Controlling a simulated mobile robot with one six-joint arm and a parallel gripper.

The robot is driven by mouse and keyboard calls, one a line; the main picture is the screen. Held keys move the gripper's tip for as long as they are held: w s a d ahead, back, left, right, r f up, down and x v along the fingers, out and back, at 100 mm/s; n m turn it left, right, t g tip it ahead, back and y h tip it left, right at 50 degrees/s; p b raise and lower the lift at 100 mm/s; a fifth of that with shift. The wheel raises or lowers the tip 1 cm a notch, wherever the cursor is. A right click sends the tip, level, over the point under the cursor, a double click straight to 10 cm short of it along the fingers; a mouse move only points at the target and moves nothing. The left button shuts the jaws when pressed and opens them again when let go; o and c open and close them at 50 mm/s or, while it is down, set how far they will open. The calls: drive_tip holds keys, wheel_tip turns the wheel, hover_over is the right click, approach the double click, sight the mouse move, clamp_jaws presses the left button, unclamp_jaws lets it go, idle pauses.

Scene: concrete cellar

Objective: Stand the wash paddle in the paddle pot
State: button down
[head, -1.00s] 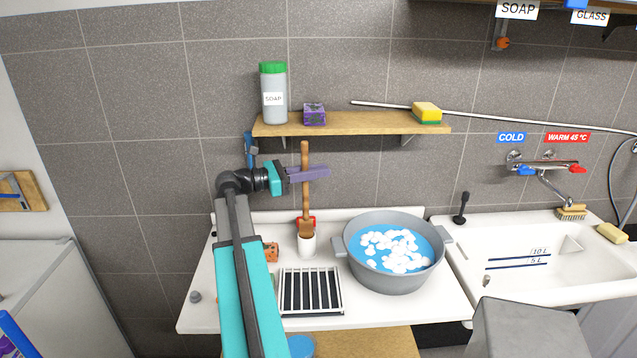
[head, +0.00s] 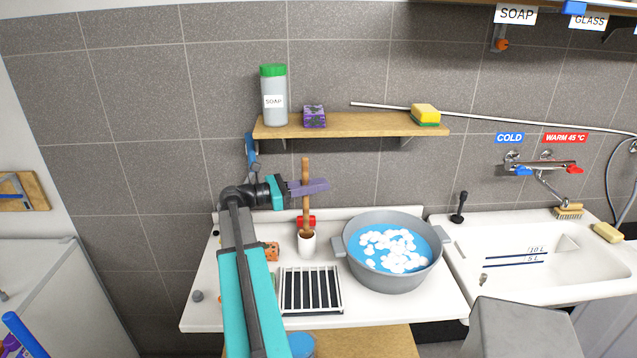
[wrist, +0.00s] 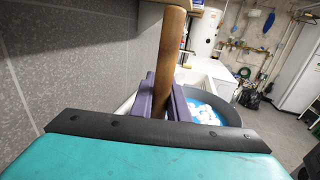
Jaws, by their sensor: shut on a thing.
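The wash paddle (head: 306,172) is a long wooden stick standing upright with its lower end inside the white paddle pot (head: 307,244). The pot stands on the white counter, left of the grey tub. My gripper (head: 308,187) is shut on the paddle's handle, high above the pot. In the wrist view the paddle handle (wrist: 169,62) rises between my gripper's purple fingers (wrist: 162,100). The pot's wall hides the paddle's lower end, so I cannot tell whether it touches the bottom.
A grey tub (head: 385,277) of blue water with white foam stands right of the pot. A wooden shelf (head: 350,125) with a soap bottle (head: 273,95) is above.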

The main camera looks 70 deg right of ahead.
drive_tip(key=shift+a+f, duration=0.1)
drive_tip(key=shift+f, duration=0.6)
drive_tip(key=c, duration=1.7)
unclamp_jaws()
drive_tip(key=shift+f, duration=0.1)
drive_tip(key=shift+r, duration=0.25)
drive_tip(key=b+v, duration=0.1)
drive_tip(key=v, duration=0.3)
drive_tip(key=b+v, duration=0.2)
drive_tip(key=v, duration=0.3)
drive_tip(key=b+v, duration=0.2)
drive_tip(key=v, duration=0.2)
drive_tip(key=shift+w+a+r, duration=0.15)
drive_tip(key=shift+w+r, duration=0.15)
drive_tip(key=shift+w, duration=0.05)
